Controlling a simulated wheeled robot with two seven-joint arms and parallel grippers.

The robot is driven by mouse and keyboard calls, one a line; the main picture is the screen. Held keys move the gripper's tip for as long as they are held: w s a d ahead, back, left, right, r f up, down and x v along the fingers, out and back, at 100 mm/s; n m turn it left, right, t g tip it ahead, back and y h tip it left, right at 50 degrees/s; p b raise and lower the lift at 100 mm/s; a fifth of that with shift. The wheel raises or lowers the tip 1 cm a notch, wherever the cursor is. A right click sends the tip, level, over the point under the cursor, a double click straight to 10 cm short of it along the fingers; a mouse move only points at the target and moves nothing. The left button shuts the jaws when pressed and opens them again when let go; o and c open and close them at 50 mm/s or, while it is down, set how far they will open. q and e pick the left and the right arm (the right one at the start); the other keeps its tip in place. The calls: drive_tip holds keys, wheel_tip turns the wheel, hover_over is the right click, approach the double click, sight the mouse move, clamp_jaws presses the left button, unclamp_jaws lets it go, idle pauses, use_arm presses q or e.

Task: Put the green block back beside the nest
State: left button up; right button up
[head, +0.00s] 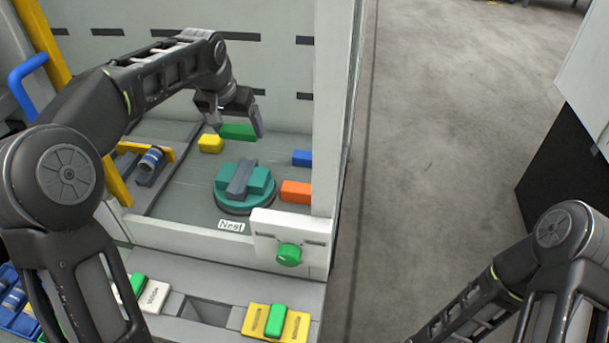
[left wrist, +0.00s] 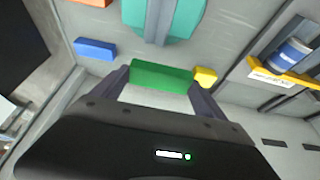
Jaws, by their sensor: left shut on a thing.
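The green block (head: 238,132) is between the fingers of my left gripper (head: 236,125), which is shut on it. The left wrist view shows the green block (left wrist: 162,75) spanning the gap between both fingers. The nest (head: 247,202) is a round teal fixture with a grey bar across its top, labelled "Nest". The green block is behind the nest and apart from it, near the back wall; I cannot tell whether it touches the floor. My right arm shows at the lower right, but its gripper is out of view.
A yellow block (head: 210,144) lies just left of the green one. A blue block (head: 302,158) and an orange block (head: 296,191) lie right of the nest. A yellow bracket with a blue cylinder (head: 151,160) is at left. A white wall (head: 326,110) bounds the right side.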

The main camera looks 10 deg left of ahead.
use_arm(q)
drive_tip(key=p, duration=0.3)
hover_over(307, 178)
drive_tip(key=s, duration=0.2)
drive_tip(key=f, duration=0.5)
drive_tip(key=shift+w+a+f, duration=0.2)
drive_tip(key=shift+a, duration=0.05)
drive_tip(key=shift+f, duration=0.1)
wheel_tip(307, 178, down, 5)
drive_tip(key=shift+p, duration=0.3)
drive_tip(key=shift+d+f+p, duration=0.15)
drive_tip(key=shift+f+p, duration=0.1)
drive_tip(key=shift+p, duration=0.15)
drive_tip(key=shift+f, duration=0.2)
drive_tip(key=shift+f, duration=0.1)
